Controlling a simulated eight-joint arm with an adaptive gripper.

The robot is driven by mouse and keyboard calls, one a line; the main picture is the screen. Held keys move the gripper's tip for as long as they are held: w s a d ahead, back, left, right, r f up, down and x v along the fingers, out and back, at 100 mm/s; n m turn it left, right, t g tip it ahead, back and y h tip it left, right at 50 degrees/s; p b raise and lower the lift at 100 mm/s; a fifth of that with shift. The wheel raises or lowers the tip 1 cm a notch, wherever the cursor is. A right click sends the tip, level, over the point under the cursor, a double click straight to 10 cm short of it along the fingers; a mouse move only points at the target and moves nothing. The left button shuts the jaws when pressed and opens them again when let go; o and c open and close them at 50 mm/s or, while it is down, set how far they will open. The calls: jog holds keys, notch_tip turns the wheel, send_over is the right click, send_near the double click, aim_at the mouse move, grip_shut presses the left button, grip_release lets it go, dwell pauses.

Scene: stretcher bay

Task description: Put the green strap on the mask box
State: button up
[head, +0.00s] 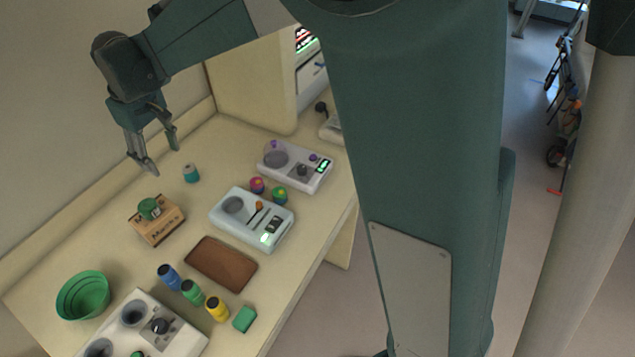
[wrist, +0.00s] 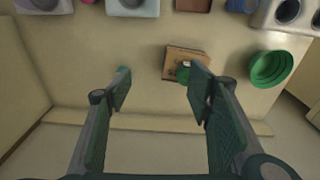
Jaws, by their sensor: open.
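The green strap (head: 149,207), a small rolled green piece, rests on top of the cardboard mask box (head: 158,230) on the counter in the head view. In the wrist view the mask box (wrist: 174,61) lies beyond the fingertips, and the strap (wrist: 183,75) is partly hidden by the right finger. My gripper (head: 161,157) is open and empty, above the counter and apart from the box and strap. Its two spread fingers (wrist: 159,76) also show in the wrist view.
A green bowl (head: 83,296), a brown pad (head: 221,263), several coloured bottles (head: 192,292), a green block (head: 244,319) and white devices (head: 252,220) share the counter. A wall runs along its back edge.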

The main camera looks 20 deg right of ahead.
jog(key=s+d+r+m+t, duration=0.1)
jog(key=s+d+r, duration=0.2)
jog(key=d, duration=0.6)
jog(key=s+d+r+m+t, duration=0.1)
jog(key=s+d+r+m, duration=0.2)
jog(key=d, duration=0.5)
jog(key=s+d+r+t, duration=0.1)
jog(key=s+d+r, duration=0.25)
jog(key=d, duration=0.55)
jog(key=s+d+f+m+t, duration=0.1)
jog(key=s+d+f+m, duration=0.1)
jog(key=s+d, duration=0.7)
jog(key=s+d+f+m+t, duration=0.2)
jog(key=s+d+f+m, duration=0.1)
jog(key=s+d, duration=0.6)
jog(key=shift+s+f+h, duration=0.3)
jog(key=shift+s+f, duration=0.05)
jog(key=shift+s, duration=0.15)
